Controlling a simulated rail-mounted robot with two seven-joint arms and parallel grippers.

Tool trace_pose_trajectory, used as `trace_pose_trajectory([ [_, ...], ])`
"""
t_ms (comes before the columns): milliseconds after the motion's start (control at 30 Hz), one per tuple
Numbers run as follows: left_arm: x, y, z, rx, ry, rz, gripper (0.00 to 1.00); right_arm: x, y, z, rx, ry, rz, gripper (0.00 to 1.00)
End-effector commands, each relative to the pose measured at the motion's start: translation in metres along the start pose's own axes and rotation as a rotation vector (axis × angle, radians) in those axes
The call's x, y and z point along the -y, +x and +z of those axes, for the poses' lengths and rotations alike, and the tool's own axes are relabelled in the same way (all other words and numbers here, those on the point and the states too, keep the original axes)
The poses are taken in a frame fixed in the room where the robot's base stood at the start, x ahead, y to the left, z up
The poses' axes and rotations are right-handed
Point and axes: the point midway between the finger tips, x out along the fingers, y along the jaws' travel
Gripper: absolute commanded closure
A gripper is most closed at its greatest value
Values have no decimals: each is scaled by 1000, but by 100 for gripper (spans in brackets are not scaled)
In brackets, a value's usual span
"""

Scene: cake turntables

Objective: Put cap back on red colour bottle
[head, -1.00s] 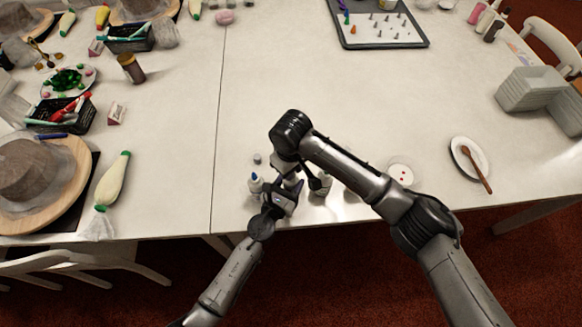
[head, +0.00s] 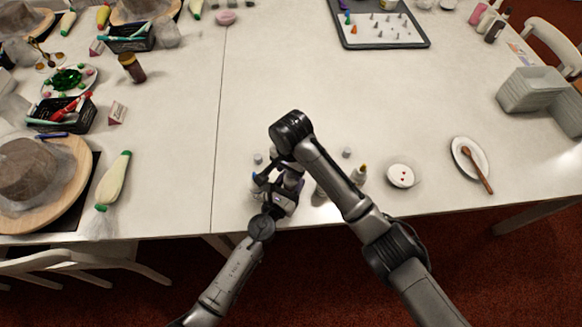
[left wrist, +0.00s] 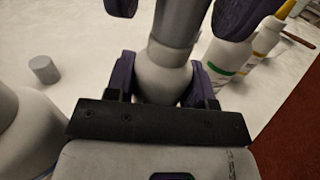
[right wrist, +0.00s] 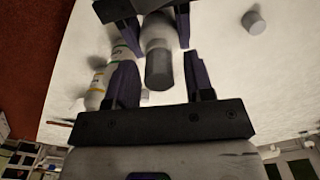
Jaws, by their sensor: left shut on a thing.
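My left gripper (left wrist: 165,83) is shut on a white bottle (left wrist: 160,78). The bottle shows no clear colour mark. A grey cap (left wrist: 178,20) sits over its top, and it also shows in the right wrist view (right wrist: 159,70). I cannot tell how firmly it is seated. My right gripper (right wrist: 160,78) is open, with a finger on each side of the cap and visible gaps to it. In the head view the two grippers meet near the table's front edge, and the arms hide most of the bottle. A loose grey cap (head: 258,158) stands on the table, and another grey cap (head: 347,152) is farther right.
Other white bottles (left wrist: 228,52) with green and yellow marks stand close to the held one. A bottle with a yellow tip (head: 359,173) is right of the grippers. A small white dish (head: 400,176) with red spots is farther right. The table's middle is clear.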

Motion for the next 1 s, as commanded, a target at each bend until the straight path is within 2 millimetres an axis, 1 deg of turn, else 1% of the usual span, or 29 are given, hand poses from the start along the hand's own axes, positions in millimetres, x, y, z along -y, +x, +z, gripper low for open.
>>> trace_pose_trajectory([
  [267,0,0,-1,-1,0,0,100,0,0,0,0,-1,1,46],
  [367,0,0,0,-1,0,0,100,0,-4,0,0,-2,0,46],
  [467,0,0,0,-1,0,0,100,0,-15,0,-1,-2,-1,46],
  [700,0,0,-1,-1,0,0,100,0,-59,-3,-9,-1,-1,46],
  [1000,0,0,-1,-1,0,0,100,0,-102,-1,-5,-1,0,46],
])
